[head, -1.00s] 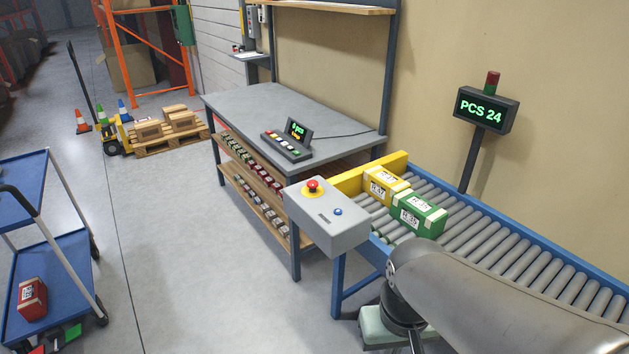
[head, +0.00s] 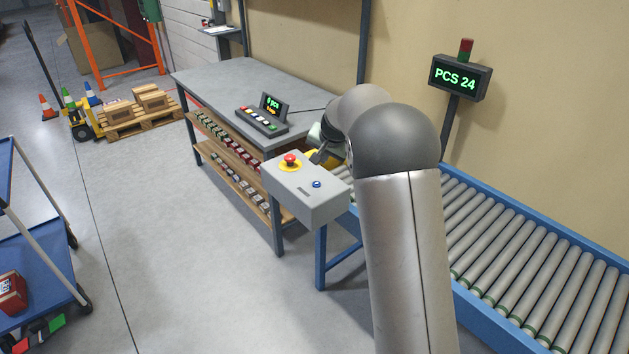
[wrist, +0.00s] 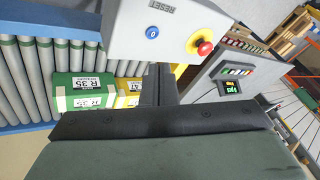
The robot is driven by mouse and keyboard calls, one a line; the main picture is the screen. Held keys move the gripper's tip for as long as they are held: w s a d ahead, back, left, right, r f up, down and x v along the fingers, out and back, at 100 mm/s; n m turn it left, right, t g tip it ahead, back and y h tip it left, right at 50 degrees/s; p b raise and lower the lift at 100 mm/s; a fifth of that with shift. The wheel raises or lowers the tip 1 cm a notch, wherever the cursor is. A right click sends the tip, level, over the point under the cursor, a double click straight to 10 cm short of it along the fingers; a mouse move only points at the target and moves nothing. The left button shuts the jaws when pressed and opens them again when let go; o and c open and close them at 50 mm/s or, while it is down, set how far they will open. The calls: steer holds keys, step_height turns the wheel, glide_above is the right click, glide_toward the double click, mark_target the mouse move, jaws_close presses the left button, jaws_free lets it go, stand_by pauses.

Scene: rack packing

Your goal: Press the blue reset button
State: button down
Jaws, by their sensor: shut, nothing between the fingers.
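The blue reset button (head: 317,184) is on top of a grey control box (head: 310,207), to the right of a red mushroom button (head: 290,159) on a yellow ring. In the wrist view the blue button (wrist: 152,32) shows under the word RESET, clear of the fingers. My gripper (head: 317,157) is shut and empty at the back edge of the box, behind the blue button in the head view. In the wrist view its dark fingers (wrist: 158,72) point toward the box. They look apart from the button; their height over the box is hard to judge.
A roller conveyor (head: 530,265) runs to the right of the box. A green carton (wrist: 85,92) and a yellow carton (wrist: 132,92) lie on it. A workbench (head: 235,85) with a button console (head: 262,120) stands behind. A PCS 24 display (head: 460,77) stands at right.

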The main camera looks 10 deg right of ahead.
steer(key=m+t, duration=0.1)
glide_above(317, 185)
step_height(317, 185, down, 4)
steer(key=shift+w, duration=0.15)
steer(key=shift+f+b, duration=2.85)
steer(key=shift+f, duration=1.5)
steer(key=shift+f+b, duration=0.4)
steer(key=shift+f, duration=0.05)
steer(key=shift+f+b, duration=0.3)
steer(key=shift+f, duration=0.1)
steer(key=shift+r+p, duration=0.45)
steer(key=shift+r, duration=0.35)
